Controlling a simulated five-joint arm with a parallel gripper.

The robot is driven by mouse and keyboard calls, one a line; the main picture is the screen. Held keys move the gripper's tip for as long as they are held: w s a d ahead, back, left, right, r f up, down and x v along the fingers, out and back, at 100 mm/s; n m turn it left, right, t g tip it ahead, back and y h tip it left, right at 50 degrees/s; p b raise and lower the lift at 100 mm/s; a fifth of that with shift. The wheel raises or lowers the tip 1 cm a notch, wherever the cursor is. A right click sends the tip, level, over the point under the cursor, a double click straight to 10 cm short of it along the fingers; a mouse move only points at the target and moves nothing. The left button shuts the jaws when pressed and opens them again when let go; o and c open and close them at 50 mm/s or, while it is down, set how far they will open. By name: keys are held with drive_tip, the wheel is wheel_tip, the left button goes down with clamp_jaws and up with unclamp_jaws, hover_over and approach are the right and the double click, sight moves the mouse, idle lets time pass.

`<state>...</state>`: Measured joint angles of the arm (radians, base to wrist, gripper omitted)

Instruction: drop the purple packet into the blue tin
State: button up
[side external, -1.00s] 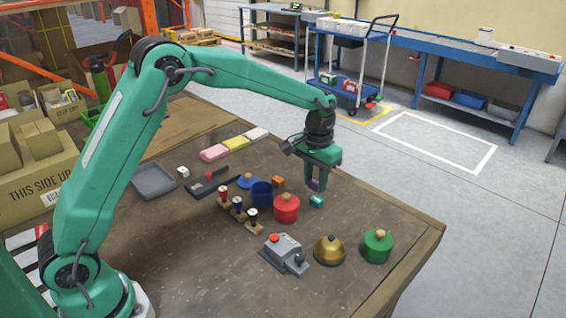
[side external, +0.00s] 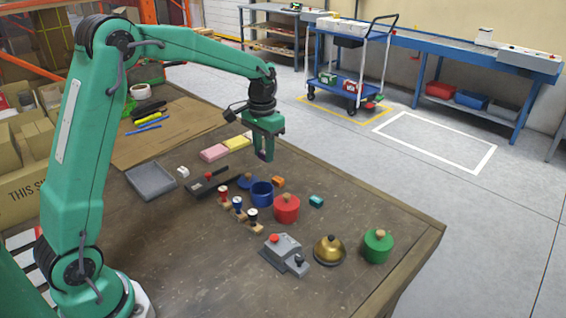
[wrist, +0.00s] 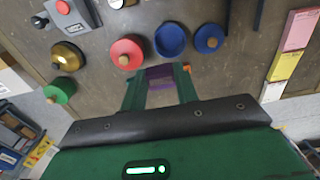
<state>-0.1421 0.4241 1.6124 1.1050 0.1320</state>
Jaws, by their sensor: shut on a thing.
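My gripper (side external: 264,154) is shut on the purple packet (side external: 262,153) and holds it in the air, above and beyond the blue tin in the side view. In the wrist view the packet (wrist: 160,76) shows between the two green fingers. The blue tin (side external: 262,196) stands upright and open on the table, below the gripper in the side view. It also shows in the wrist view (wrist: 170,41), ahead of the fingertips. The blue lid (side external: 246,183) with its wooden knob lies beside the tin (wrist: 208,39).
A lidded red tin (side external: 286,209) stands close to the blue tin. Stamps (side external: 238,207), an orange cube (side external: 278,181) and a teal cube (side external: 316,201) are nearby. A grey device (side external: 284,252), a brass bell (side external: 329,251) and a green tin (side external: 377,246) stand nearer the front.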

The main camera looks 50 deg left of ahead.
sight(263, 160)
drive_tip(key=shift+a+f, duration=0.15)
drive_tip(key=shift+f, duration=2.85)
drive_tip(key=o, duration=1)
drive_tip(key=shift+r, duration=0.2)
wheel_tip(263, 160, up, 7)
drive_tip(key=shift+f, duration=0.1)
drive_tip(key=shift+r, duration=0.35)
